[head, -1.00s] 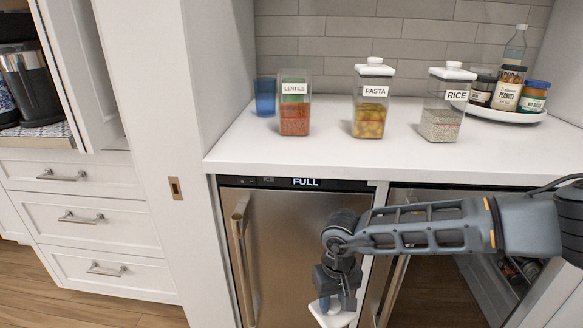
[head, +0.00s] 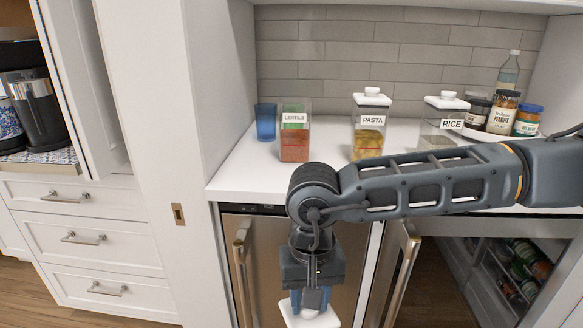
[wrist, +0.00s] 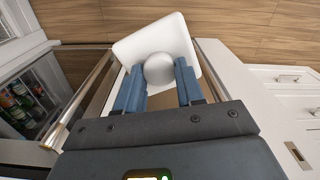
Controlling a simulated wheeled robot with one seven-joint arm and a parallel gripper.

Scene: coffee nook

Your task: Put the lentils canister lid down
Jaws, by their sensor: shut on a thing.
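The lentils canister (head: 295,138) stands without a lid on the white counter at the left, with a green item visible behind its label and red lentils below. My gripper (head: 309,298) hangs low in front of the counter, pointing down. It is shut on the white lid (head: 293,316), which is partly cut off by the bottom edge of the head view. In the wrist view the blue fingers of my gripper (wrist: 159,88) sit on both sides of the round knob of the lid (wrist: 130,48). The lid is in the air over the floor.
The pasta canister (head: 369,130) and rice canister (head: 441,124) stand lidded on the counter (head: 240,170). A blue cup (head: 266,122) is left of the lentils. A tray with jars (head: 527,122) is at the right. An open fridge door (head: 401,270) stands beside my arm.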

